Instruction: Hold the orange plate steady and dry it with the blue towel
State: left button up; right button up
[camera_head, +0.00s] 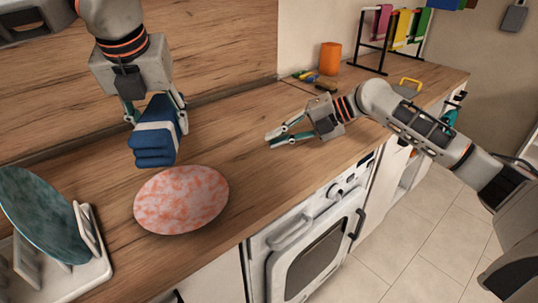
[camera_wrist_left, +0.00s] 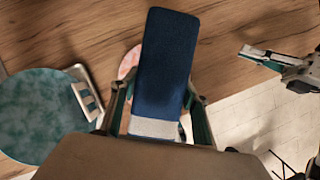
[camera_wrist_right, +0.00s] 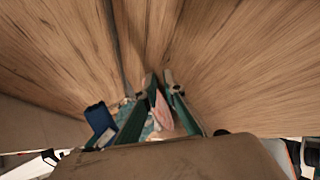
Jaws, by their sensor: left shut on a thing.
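The orange plate (camera_head: 181,200), mottled orange and white, lies on the wooden counter near its front edge. Part of it shows behind the towel in the left wrist view (camera_wrist_left: 127,62) and between the fingers in the right wrist view (camera_wrist_right: 162,112). My left gripper (camera_head: 156,117) is shut on the blue towel (camera_head: 153,148), a folded cloth with a white band, and holds it above the counter just behind the plate. The towel looks apart from the plate. My right gripper (camera_head: 268,139) is open and empty, low over the counter to the right of the plate.
A white dish rack (camera_head: 95,268) with a teal plate (camera_head: 45,215) stands at the left. An orange cup (camera_head: 329,58), small items and a rack of coloured cloths (camera_head: 401,30) stand at the far right. An oven (camera_head: 310,255) is below the counter. The counter between plate and right gripper is clear.

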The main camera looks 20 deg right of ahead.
jog(key=s+a+n+g, duration=0.1)
jog(key=s+a, duration=0.1)
jog(key=s+a+r+n+g, duration=0.1)
jog(key=s+a+n+g, duration=0.1)
jog(key=s, duration=0.1)
jog(key=s+a+n+g+y, duration=0.1)
jog(key=s+a, duration=0.1)
jog(key=s, duration=0.1)
jog(key=shift+s+r, duration=0.2)
jog(key=shift+r, duration=0.05)
jog(key=x, duration=1.1)
jog(key=shift+s+a+f, duration=0.15)
jog(key=shift+a+f, duration=0.05)
jog(key=shift+a, duration=0.15)
grip_shut()
pick_arm(q)
jog(key=n, duration=0.2)
send_near(173, 194)
jog(key=shift+w+d+f+y, duration=0.2)
jog(key=shift+w+d+f, duration=0.15)
jog(key=shift+f, duration=0.3)
jog(key=shift+w+d+f+y, duration=0.2)
jog(key=shift+w+f, duration=0.15)
jog(key=shift+f, duration=0.3)
jog(key=shift+f, duration=0.7)
pick_arm(e)
jog(key=shift+f, duration=0.1)
pick_arm(q)
jog(key=shift+a, duration=0.2)
